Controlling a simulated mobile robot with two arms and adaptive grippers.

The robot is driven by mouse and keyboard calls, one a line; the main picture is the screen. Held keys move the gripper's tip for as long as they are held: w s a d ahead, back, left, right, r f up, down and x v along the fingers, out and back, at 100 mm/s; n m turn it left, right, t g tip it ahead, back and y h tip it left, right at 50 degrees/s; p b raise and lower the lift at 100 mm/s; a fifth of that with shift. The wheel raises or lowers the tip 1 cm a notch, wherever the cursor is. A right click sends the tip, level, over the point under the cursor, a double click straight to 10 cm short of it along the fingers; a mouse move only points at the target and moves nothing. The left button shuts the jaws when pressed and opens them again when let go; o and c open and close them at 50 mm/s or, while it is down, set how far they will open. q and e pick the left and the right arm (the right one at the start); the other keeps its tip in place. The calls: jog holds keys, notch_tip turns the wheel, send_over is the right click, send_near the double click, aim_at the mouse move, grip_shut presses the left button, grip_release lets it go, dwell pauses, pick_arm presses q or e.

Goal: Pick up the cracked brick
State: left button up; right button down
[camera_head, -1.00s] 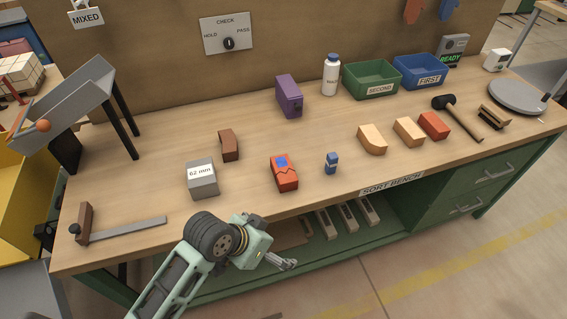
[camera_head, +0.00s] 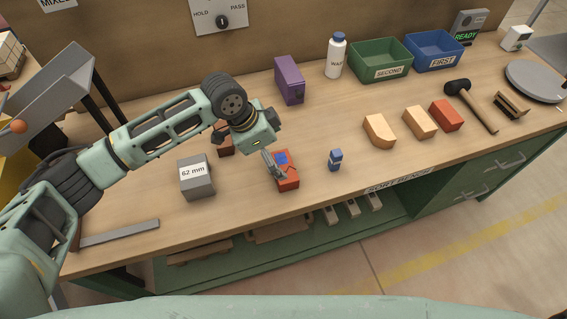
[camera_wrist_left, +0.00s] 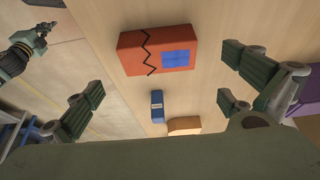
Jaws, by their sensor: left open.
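The cracked brick (camera_head: 289,183) is orange-red with a blue patch and lies on the bench towards its front edge. In the left wrist view the cracked brick (camera_wrist_left: 155,55) shows a black zigzag crack beside the blue square. My left gripper (camera_head: 270,164) is over the brick in the head view and hides part of it. In the wrist view my left gripper (camera_wrist_left: 160,85) is open, its fingers apart on either side of the brick with nothing between them touching it. My right gripper (camera_wrist_left: 38,38) seems to show at the wrist view's left edge; its jaw state is unclear.
A grey block marked 62 mm (camera_head: 196,178) stands left of the brick, and a small blue piece (camera_head: 335,160) stands right. A brown brick (camera_head: 225,151) is partly hidden by my arm. A purple brick (camera_head: 290,80), a bottle (camera_head: 336,57), and green (camera_head: 380,60) and blue (camera_head: 433,51) bins stand behind.

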aim_at(284, 165)
pick_arm(q)
jog(key=p+x, duration=0.1)
jog(key=x, duration=0.1)
jog(key=shift+s+d+f, duration=0.15)
jog(key=shift+d+f, duration=0.05)
jog(key=shift+f, duration=0.15)
jog(key=p+x, duration=0.1)
jog(key=x, duration=0.2)
jog(key=shift+f, duration=0.4)
jog(key=shift+d+f, duration=0.1)
jog(key=shift+f, duration=0.15)
jog(key=c, duration=1.4)
jog(key=shift+w, duration=0.25)
jog(key=shift+c, duration=0.6)
pick_arm(e)
jog(key=shift+s+r, duration=0.35)
jog(key=shift+r, duration=0.2)
jog(key=shift+s+r, duration=0.35)
jog(key=shift+r, duration=0.2)
pick_arm(q)
jog(key=shift+r, duration=0.1)
